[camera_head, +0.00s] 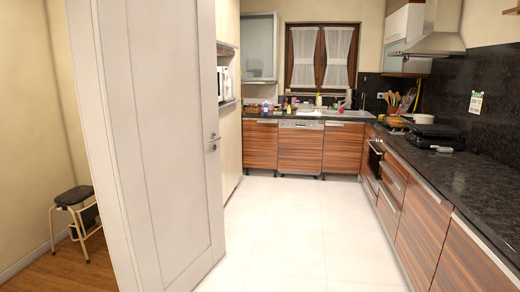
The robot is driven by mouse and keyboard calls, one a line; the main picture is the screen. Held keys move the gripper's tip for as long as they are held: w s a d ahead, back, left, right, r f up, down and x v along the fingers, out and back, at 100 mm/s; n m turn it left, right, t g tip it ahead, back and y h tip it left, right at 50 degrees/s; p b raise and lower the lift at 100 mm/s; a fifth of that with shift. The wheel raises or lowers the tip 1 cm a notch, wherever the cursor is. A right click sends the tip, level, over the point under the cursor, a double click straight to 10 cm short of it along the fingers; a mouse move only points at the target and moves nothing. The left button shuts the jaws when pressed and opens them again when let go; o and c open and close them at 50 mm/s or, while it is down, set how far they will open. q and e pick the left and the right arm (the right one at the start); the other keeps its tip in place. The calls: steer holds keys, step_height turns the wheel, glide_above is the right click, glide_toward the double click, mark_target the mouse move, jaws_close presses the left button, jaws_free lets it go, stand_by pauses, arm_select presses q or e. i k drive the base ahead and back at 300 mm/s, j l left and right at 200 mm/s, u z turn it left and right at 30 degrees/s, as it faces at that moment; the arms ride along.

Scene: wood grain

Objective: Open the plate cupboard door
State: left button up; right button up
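I cannot tell for certain which cupboard is the plate cupboard. A wall cupboard with a pale, glass-like front (259,46) hangs at the back left, left of the window, and looks shut. Wood-grain base cupboards (260,145) run below the back counter, with their fronts shut. More wood-grain fronts (423,225) with long metal handles line the right side. Neither of my grippers is in view.
A large white room door (165,140) with a lever handle stands at the left foreground. The pale tiled floor (290,230) is clear. The dark counter (455,175) carries a stove and utensils.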

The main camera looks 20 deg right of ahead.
mark_target(260, 135)
steer(key=i+l+z, duration=0.5)
steer(key=i, duration=0.25)
steer(key=i+l+z, duration=0.25)
steer(key=i, duration=0.8)
steer(key=i+z, duration=0.25)
steer(key=i, duration=3.2)
steer(key=i+u, duration=0.1)
steer(key=i, duration=0.35)
steer(key=i+l+u, duration=0.1)
steer(key=i, duration=0.4)
steer(key=i+l+u, duration=0.1)
steer(key=i, duration=0.35)
steer(key=i+l, duration=0.2)
steer(key=i, duration=0.25)
steer(key=j+u, duration=0.05)
